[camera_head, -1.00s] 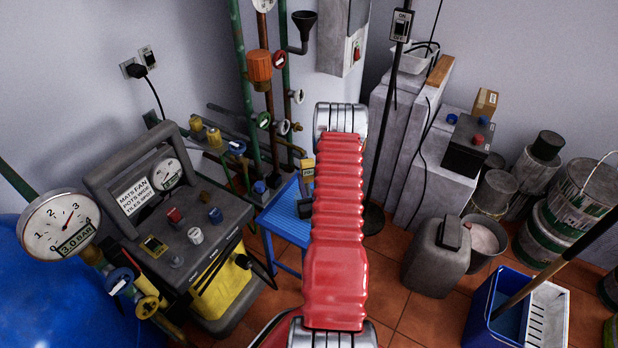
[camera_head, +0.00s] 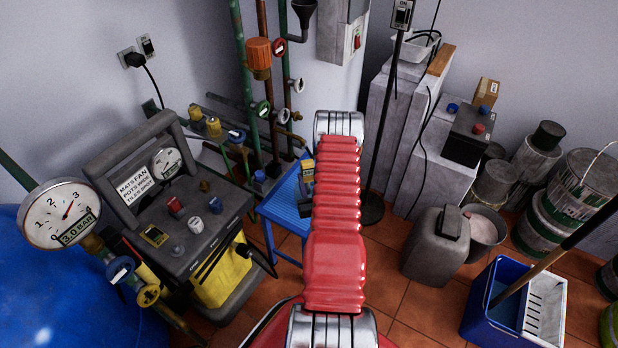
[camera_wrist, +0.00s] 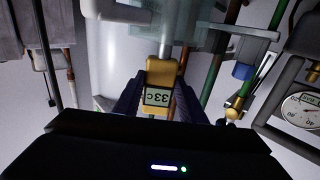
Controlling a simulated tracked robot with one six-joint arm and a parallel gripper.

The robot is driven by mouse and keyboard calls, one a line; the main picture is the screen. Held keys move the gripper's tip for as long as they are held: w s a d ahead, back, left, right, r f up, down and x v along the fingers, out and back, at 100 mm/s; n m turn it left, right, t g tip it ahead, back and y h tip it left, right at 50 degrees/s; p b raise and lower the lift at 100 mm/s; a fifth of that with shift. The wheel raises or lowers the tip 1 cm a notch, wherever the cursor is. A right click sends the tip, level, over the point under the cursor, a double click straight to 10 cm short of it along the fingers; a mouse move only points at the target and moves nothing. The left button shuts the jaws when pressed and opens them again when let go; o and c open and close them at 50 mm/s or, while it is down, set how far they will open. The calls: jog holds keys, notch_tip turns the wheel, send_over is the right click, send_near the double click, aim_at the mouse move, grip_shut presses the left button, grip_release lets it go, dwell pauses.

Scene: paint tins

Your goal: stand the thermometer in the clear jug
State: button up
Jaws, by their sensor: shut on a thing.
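In the wrist view my gripper (camera_wrist: 165,105) is shut on the thermometer (camera_wrist: 161,73). The thermometer has a yellow body and a pale display that reads 33c, upside down in this view. A clear, see-through shape, which looks like the clear jug (camera_wrist: 188,42), lies beyond it at the top of the view. The thermometer's far end overlaps the jug there; I cannot tell whether it is inside or in front. In the head view my red arm hides most of the gripper; a small yellow piece shows at its left edge, perhaps the thermometer.
A blue stool (camera_head: 287,212) stands behind my arm, near upright pipes (camera_head: 243,80). A dark machine (camera_head: 180,240) with a gauge stands left. A grey canister (camera_head: 436,250), a blue mop bucket (camera_head: 490,300) and paint tins (camera_head: 575,195) stand right. Some tiled floor between is clear.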

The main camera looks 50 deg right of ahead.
jog(key=shift+f, duration=0.65)
jog(key=o, duration=1.3)
jog(key=shift+c, duration=0.2)
jog(key=v, duration=1.3)
jog(key=shift+s+a, duration=0.25)
jog(key=shift+s, duration=0.05)
jog(key=shift+f, duration=0.15)
